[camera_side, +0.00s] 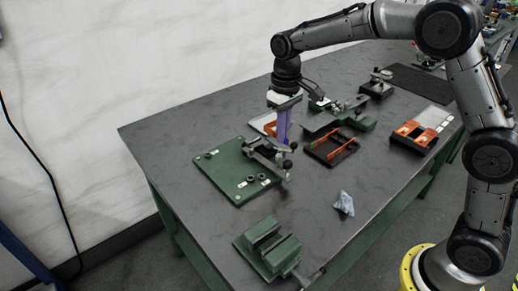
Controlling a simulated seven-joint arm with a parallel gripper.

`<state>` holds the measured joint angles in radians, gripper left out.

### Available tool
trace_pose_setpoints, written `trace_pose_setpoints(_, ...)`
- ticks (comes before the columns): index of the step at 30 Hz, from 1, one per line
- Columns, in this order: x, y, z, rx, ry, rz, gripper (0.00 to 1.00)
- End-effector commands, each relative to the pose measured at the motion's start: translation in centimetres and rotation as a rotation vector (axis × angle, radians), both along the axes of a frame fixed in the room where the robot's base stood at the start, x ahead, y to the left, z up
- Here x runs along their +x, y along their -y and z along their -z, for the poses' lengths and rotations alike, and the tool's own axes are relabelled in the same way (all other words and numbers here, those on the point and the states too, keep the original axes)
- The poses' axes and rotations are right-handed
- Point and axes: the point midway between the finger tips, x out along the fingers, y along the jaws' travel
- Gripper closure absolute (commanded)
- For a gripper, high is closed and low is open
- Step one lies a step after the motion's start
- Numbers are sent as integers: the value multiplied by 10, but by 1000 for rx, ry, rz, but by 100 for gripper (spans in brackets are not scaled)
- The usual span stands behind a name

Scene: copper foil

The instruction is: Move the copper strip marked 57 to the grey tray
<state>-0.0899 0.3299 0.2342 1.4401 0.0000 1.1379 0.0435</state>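My gripper (284,138) points down over the middle of the table, with purplish fingers beside the green plate's clamp. The view is too small to show whether it is open or shut. Orange-copper strips (340,146) stand on edge in a dark tray (318,158) just right of my gripper. A light grey tray (257,120) with an orange piece (270,128) in it lies behind my gripper, which partly hides it. No number can be read on any strip, so I cannot tell which is marked 57.
A green plate (228,178) with a metal clamp is left of my gripper. A green vise (268,247) is at the front and a crumpled cloth (344,203) right of it. A dark holder (410,141) with orange pieces lies at right. Green and black fixtures stand behind.

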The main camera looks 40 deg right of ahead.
Motion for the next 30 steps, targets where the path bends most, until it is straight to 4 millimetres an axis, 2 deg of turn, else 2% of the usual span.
trace_pose_setpoints(4,30,-3,15,0,-1,0,100)
trace_pose_setpoints(9,53,-5,43,0,-1,0,100)
trace_pose_setpoints(12,61,-6,53,0,0,0,100)
trace_pose_setpoints(17,67,-6,60,0,2,0,100)
trace_pose_setpoints(22,78,-7,75,0,0,0,100)
trace_pose_setpoints(27,76,-7,97,0,-1,0,100)
trace_pose_setpoints(30,77,-7,99,0,1,0,100)
